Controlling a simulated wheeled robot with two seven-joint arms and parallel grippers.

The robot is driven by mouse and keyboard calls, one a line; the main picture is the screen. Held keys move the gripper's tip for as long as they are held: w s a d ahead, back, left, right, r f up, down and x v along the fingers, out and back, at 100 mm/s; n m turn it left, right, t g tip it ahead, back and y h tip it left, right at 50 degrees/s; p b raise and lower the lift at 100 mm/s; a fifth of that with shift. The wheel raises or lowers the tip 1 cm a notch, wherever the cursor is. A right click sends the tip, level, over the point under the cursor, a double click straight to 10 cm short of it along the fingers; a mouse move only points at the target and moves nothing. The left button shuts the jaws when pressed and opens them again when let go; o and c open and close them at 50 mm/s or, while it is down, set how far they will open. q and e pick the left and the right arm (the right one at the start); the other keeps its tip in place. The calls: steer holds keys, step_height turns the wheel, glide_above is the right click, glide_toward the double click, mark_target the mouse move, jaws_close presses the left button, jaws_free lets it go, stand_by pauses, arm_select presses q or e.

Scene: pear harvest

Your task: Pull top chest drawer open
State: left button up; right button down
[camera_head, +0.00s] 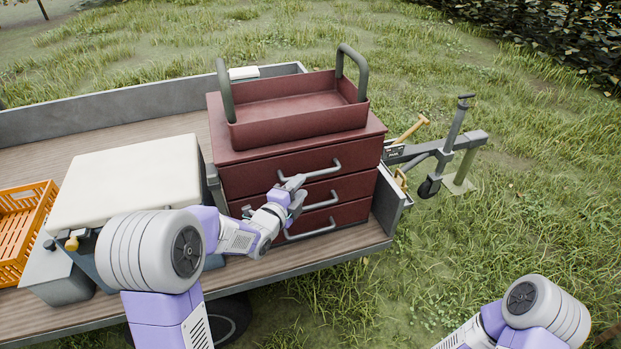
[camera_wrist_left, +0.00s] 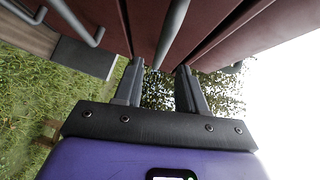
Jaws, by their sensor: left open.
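A dark red chest (camera_head: 226,152) with three stacked drawers stands on the trailer bed. The top drawer (camera_head: 262,173) appears shut, with a grey bar handle (camera_head: 322,171) across its front. My left gripper (camera_head: 297,182) is at the left part of this handle. In the left wrist view, my left gripper's two fingers (camera_wrist_left: 160,72) are apart, and a grey bar (camera_wrist_left: 173,30) runs in line with the gap between their tips. Contact cannot be made out. My right arm shows at the lower right of the head view; its gripper is out of frame.
A red open tray (camera_head: 298,127) with two upright handles sits on the chest. The lower drawers have similar handles (camera_head: 310,231). A cream-lidded box (camera_head: 130,180) and an orange crate (camera_head: 20,235) stand left. Grass lies open in front and right.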

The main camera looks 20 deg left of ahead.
mark_target(309, 177)
arm_select(q)
steer(key=x, duration=0.7)
steer(key=shift+w, duration=0.2)
steer(key=shift+c, duration=0.3)
jaws_close()
